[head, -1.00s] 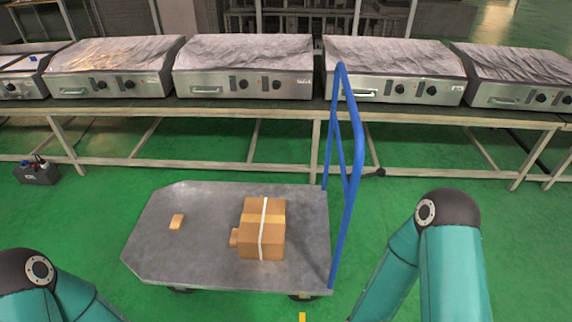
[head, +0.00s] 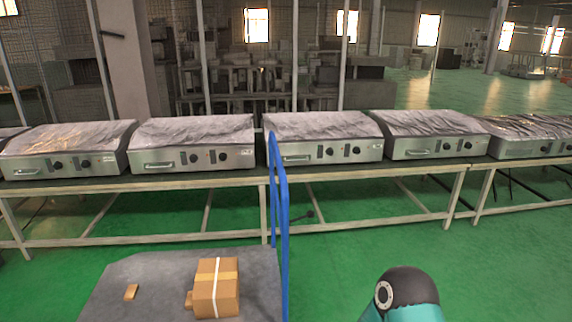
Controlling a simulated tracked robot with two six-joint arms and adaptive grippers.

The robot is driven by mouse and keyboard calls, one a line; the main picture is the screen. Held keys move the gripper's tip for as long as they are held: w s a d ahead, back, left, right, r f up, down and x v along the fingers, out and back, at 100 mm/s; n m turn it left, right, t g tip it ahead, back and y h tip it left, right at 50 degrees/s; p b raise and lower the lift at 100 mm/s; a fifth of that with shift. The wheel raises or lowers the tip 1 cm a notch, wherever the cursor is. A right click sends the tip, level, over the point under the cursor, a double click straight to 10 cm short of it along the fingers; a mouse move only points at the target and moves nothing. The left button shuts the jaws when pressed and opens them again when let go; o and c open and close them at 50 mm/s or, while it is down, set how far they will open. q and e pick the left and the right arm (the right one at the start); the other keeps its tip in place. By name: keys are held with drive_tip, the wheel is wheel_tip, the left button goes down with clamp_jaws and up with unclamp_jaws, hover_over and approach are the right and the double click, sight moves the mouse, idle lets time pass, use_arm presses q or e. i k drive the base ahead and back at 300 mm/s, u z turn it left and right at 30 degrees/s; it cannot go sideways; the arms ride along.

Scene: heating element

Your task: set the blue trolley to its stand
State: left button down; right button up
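The blue trolley's upright handle (head: 281,215) stands at the right end of its grey flat deck (head: 130,275), in the lower middle of the head view. The near part of the deck is cut off by the bottom edge. A taped cardboard box (head: 217,288) stands on the deck, with a small brown piece beside it and another small brown block (head: 131,292) to its left. I cannot make out a stand for the trolley. Part of my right arm shows at the lower right, apart from the handle. Neither gripper is in view.
A long table (head: 350,174) with several metal heating units (head: 322,137) runs across behind the trolley. Green floor (head: 345,250) lies open to the right of the handle. Stacked equipment and pillars stand at the back.

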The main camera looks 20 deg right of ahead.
sight(163, 279)
drive_tip(key=u, duration=0.05)
drive_tip(key=k, duration=0.45)
drive_tip(key=z, duration=0.6)
drive_tip(key=i, duration=1.45)
drive_tip(key=u, duration=0.65)
